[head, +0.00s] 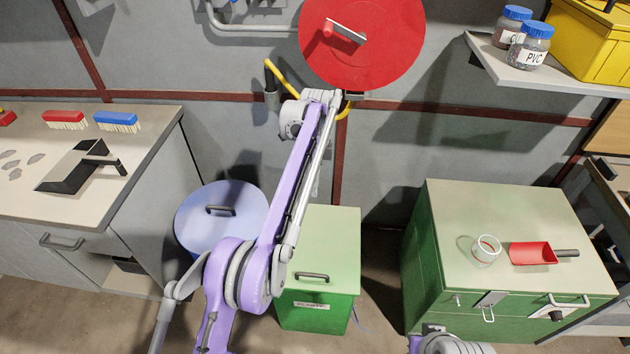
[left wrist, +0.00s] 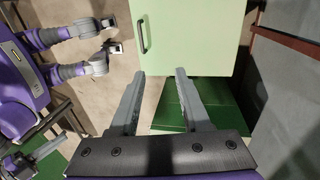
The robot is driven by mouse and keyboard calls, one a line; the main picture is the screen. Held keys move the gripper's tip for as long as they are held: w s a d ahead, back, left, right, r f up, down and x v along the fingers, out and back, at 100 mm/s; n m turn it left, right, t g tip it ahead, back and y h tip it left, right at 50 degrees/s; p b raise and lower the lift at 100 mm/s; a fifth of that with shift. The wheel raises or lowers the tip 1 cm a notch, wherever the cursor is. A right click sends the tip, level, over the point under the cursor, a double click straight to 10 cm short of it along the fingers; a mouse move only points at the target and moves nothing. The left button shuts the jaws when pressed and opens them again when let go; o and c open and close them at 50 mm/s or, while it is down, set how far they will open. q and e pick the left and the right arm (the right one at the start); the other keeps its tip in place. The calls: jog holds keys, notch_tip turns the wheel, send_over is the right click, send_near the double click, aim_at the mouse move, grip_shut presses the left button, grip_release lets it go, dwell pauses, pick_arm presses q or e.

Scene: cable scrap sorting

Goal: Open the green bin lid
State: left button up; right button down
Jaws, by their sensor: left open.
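The green bin stands on the floor in the middle of the head view, its pale green lid (head: 335,240) lying shut with a dark handle (head: 313,276) near the front edge. In the left wrist view the lid (left wrist: 198,35) fills the upper middle, with the handle (left wrist: 143,34) at its left edge. My left gripper (left wrist: 180,73) is open and empty, its fingers apart over the lid's lower edge and not around the handle. In the head view my left arm crosses the bin's left side, and the fingers cannot be made out. My right gripper is not identifiable.
A round blue bin (head: 202,228) stands left of the green bin. A workbench (head: 30,215) is at left. A red disc (head: 390,55) is by the wall above.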

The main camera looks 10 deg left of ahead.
dwell(0.4)
pick_arm(q)
jog(key=s+a+r+n+t+p, duration=0.2)
jog(key=s+a+r+n, duration=0.15)
jog(key=s+r, duration=0.25)
jog(key=s+a+r+n+t+p, duration=0.2)
jog(key=s+a+r+n+p, duration=0.1)
jog(key=s+r+n, duration=0.3)
jog(key=s+a+n+t+p, duration=0.1)
jog(key=s+a+n+p, duration=0.1)
jog(key=s, duration=1)
jog(key=shift+s+a+r+n+t+p, duration=0.3)
jog(key=shift+a+n, duration=0.2)
jog(key=shift+n, duration=0.45)
jog(key=s+f+n, duration=0.1)
jog(key=s, duration=0.2)
jog(key=s+a+f+n+t+p, duration=0.1)
jog(key=s+f+n, duration=0.1)
jog(key=s, duration=0.1)
jog(key=s+f+n+t+p, duration=0.1)
jog(key=s+f, duration=0.1)
jog(key=s, duration=0.2)
jog(key=shift+a+f, duration=0.15)
jog(key=shift+a, duration=0.15)
jog(key=shift+c, duration=0.6)
jog(key=shift+s+f+n, duration=0.15)
jog(key=shift+n, duration=0.15)
jog(key=shift+c, duration=1.1)
grip_shut()
jog(key=shift+a, duration=0.1)
